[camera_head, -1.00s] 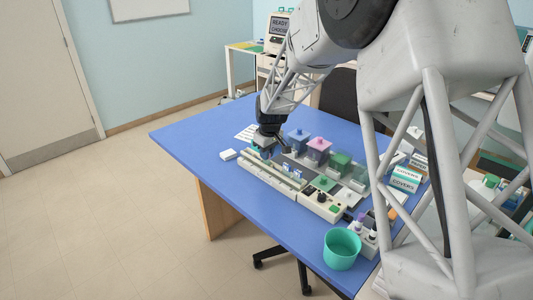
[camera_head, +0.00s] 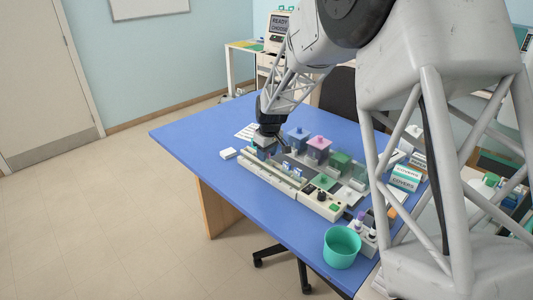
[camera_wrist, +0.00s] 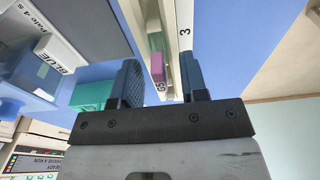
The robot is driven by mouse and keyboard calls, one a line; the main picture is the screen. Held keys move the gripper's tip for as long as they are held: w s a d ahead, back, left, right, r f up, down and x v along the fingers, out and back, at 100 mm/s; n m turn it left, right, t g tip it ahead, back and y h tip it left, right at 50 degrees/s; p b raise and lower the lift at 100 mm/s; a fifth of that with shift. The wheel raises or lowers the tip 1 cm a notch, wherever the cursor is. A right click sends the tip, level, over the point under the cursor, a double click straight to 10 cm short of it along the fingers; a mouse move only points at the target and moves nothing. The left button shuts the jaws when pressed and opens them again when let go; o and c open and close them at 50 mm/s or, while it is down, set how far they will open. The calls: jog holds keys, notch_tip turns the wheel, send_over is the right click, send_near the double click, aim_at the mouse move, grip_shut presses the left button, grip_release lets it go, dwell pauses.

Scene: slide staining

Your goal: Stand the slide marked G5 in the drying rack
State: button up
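The slide marked G5 (camera_wrist: 161,86) shows in the wrist view as a thin piece with a pink end, its label near the lower end. It lies between the two dark fingers of my gripper (camera_wrist: 163,85), with a visible gap to the left finger; contact on the right is unclear. A pale rail marked 3 (camera_wrist: 185,28) runs beside it. In the head view my gripper (camera_head: 267,143) is low at the far left end of a long cream rack (camera_head: 272,174). The slide is too small to make out there. Whether this rack is the drying rack I cannot tell.
Lidded staining jars, blue (camera_head: 297,138), pink-lidded (camera_head: 318,149) and green (camera_head: 340,161), stand right of the rack. A jar labelled BLUE (camera_wrist: 32,68) is left in the wrist view. A teal cup (camera_head: 341,248) stands near the front.

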jog(key=shift+r, duration=0.1)
jog(key=shift+s+d+r, duration=0.1)
jog(key=shift+r, duration=1.15)
jog(key=shift+s+d+r, duration=0.1)
jog(key=shift+s+r, duration=0.05)
jog(key=shift+r, duration=1.15)
jog(key=shift+s+d+r, duration=0.1)
jog(key=shift+r, duration=1.15)
jog(key=s+d+r+m, duration=0.2)
jog(key=s+d+r, duration=0.2)
jog(key=s, duration=0.4)
jog(key=s+d+r+m+t, duration=0.1)
jog(key=s+d+r, duration=0.3)
jog(key=s, duration=0.5)
jog(key=s+d+r+m, duration=0.2)
jog(key=s+d+r, duration=0.15)
jog(key=s, duration=0.45)
jog(key=s+d+f+m, duration=0.1)
jog(key=s+d+m, duration=0.1)
jog(key=s, duration=0.9)
jog(key=s+d+f+m+h, duration=0.1)
jog(key=s+d+m, duration=0.1)
jog(key=s, duration=1)
jog(key=shift+s+d+f+t, duration=0.15)
jog(key=shift+d+f+t, duration=0.15)
jog(key=shift+d, duration=0.6)
